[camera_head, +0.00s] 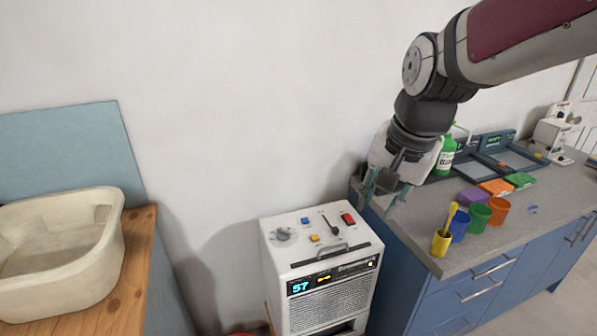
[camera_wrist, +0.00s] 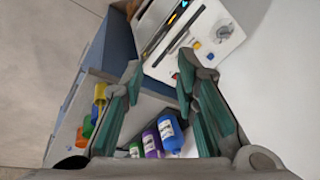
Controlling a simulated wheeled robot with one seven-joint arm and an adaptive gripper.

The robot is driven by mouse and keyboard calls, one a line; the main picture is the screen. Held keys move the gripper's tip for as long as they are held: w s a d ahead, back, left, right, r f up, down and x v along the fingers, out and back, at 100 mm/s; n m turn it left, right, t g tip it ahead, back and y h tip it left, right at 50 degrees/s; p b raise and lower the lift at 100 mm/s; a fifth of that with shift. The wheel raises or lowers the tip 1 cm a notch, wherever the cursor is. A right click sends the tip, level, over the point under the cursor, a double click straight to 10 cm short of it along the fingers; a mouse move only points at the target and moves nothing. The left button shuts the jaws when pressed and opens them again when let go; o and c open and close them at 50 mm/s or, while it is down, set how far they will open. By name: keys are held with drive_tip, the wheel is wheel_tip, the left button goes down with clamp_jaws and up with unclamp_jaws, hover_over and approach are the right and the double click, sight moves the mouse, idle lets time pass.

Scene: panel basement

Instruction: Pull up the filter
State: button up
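A white appliance (camera_head: 290,235) stands on the floor between the wooden bench and the blue cabinet. A thin arched handle (camera_head: 333,252) stands on its top beside a dark slot near the front edge; I take this to be the filter's handle. The filter's body is hidden inside. The appliance also shows in the wrist view (camera_wrist: 225,25), with the handle (camera_wrist: 178,41) beyond my fingers. My gripper (camera_head: 383,192) is open and empty, above and right of the appliance, near the counter's left corner. Its two green-padded fingers (camera_wrist: 160,72) are spread apart and touch nothing visible.
The grey counter (camera_head: 425,215) carries coloured cups (camera_head: 478,217), small boxes and bottles close to my gripper. The appliance's top also has a knob (camera_head: 283,235), a lever and coloured buttons. A cream basin (camera_head: 110,240) sits on the bench at left. Space above the appliance is clear.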

drive_tip(key=w+a+f+m+g, duration=0.15)
drive_tip(key=w+f+m, duration=0.55)
drive_tip(key=w+f, duration=0.85)
drive_tip(key=f, duration=0.3)
drive_tip(key=w+f, duration=0.1)
drive_tip(key=f, duration=0.3)
drive_tip(key=w+a+f, duration=0.1)
drive_tip(key=f, duration=0.4)
drive_tip(key=shift+w, duration=0.2)
clamp_jaws()
